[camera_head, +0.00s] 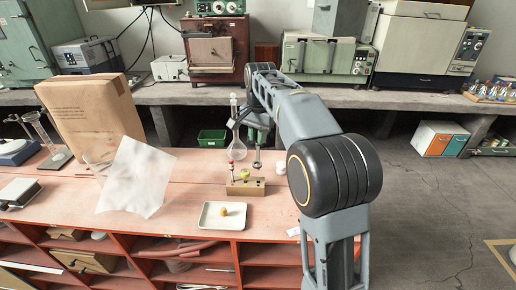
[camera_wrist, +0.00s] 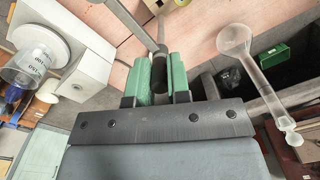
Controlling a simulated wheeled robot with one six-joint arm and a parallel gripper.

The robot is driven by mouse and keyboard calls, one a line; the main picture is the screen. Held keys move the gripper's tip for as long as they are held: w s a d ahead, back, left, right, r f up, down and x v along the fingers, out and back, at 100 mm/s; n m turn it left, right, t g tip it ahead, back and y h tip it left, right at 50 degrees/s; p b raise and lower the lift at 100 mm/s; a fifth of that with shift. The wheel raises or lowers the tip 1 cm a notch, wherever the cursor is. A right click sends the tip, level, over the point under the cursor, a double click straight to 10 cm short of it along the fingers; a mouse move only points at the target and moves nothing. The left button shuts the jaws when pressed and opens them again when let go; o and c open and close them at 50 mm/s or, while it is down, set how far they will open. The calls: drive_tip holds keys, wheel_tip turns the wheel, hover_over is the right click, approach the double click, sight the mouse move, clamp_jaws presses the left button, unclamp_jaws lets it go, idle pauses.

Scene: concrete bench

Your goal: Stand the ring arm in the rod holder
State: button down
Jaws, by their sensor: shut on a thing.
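My gripper (camera_head: 257,137) is above the red bench top, behind and slightly right of the rod holder. In the wrist view its green fingers (camera_wrist: 161,80) are shut on the ring arm (camera_wrist: 140,25), a grey metal rod with a dark part between the fingers. In the head view the ring arm (camera_head: 257,163) hangs below the gripper with its small ring low, apart from the holder. The rod holder (camera_head: 246,188) is a wooden block on the bench, with a thin red-topped piece and a yellow piece at it. Its holes are too small to make out.
A long-necked glass flask (camera_head: 237,150) stands close left of my gripper. A white tray (camera_head: 207,221) with a small tan piece lies in front of the holder. A green bin (camera_head: 212,138), a paper bag (camera_head: 93,120) and a translucent sheet (camera_head: 137,178) are to the left.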

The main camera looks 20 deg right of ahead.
wheel_tip(320, 180, up, 8)
drive_tip(key=shift+p, duration=0.85)
wheel_tip(320, 180, up, 7)
drive_tip(key=p, duration=0.7)
drive_tip(key=shift+f, duration=0.15)
